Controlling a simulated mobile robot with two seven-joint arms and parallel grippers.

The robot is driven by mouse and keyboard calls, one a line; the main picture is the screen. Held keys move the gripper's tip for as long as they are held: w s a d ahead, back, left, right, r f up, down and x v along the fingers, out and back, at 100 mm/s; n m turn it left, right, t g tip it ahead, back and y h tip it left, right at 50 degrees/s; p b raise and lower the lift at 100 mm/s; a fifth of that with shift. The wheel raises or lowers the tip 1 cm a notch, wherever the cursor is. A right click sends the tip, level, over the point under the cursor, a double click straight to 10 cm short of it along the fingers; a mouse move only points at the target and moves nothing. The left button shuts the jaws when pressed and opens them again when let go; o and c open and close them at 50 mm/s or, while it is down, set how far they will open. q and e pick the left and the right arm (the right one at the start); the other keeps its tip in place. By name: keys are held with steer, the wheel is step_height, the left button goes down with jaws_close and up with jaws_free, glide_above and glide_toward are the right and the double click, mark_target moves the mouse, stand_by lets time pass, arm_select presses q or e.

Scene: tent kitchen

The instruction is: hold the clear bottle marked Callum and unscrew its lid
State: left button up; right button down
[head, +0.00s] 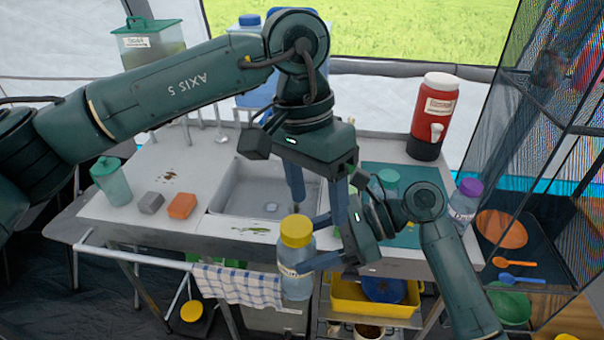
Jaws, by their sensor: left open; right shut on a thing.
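A clear bluish bottle (295,284) with a yellow lid (296,231) is upright in front of the sink counter. A white label shows on its side, partly covered, and I cannot read the name. My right gripper (304,264) is shut on the bottle's body from the right, below the lid. My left gripper (318,212) is open and points down, above and slightly right of the yellow lid. Its fingers appear empty and apart from the lid, though the depth between them is hard to judge.
Another clear bottle with a purple lid (469,187) stands at the counter's right. A red drink dispenser (434,110) is behind it. The sink (262,187) lies behind my grippers. A teal cup (112,183), grey sponge (150,203) and orange sponge (182,206) are at left. A checked towel (238,286) hangs in front.

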mark_target(302, 225)
arm_select(q)
steer(key=shift+w+a+r+m+t+y, duration=0.5)
steer(key=shift+w+a+r+t+y, duration=0.1)
steer(key=shift+w+a+r, duration=0.15)
steer(key=shift+w+a+f, duration=0.15)
steer(key=shift+f, duration=0.05)
step_height(302, 225, down, 8)
steer(key=shift+r, duration=0.25)
